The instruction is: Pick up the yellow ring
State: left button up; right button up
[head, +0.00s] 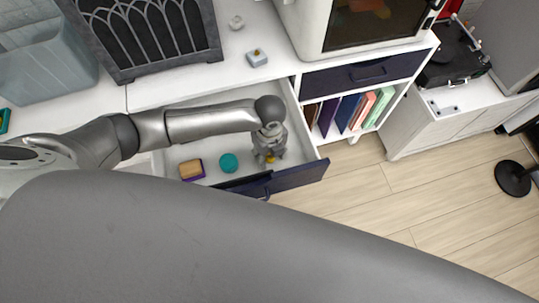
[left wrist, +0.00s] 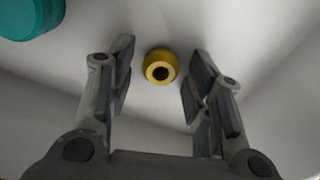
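The yellow ring (left wrist: 160,66) lies on the white floor of an open drawer, with its dark hole facing the camera in the left wrist view. In the head view only a small part of the ring (head: 271,159) shows below my left gripper. My left gripper (left wrist: 157,75) is open, with one finger on each side of the ring and a gap to both. It points down into the drawer in the head view (head: 269,155). My right gripper is not in view.
A teal round object (head: 229,163) and a tan and purple block (head: 191,169) lie in the same drawer, left of my gripper. The drawer's dark blue front (head: 300,177) is at the near side. A small grey-white item (head: 257,58) sits on the white top above.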

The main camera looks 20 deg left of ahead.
pick_arm(q)
jog(key=c, duration=0.5)
jog(key=shift+r, duration=0.15)
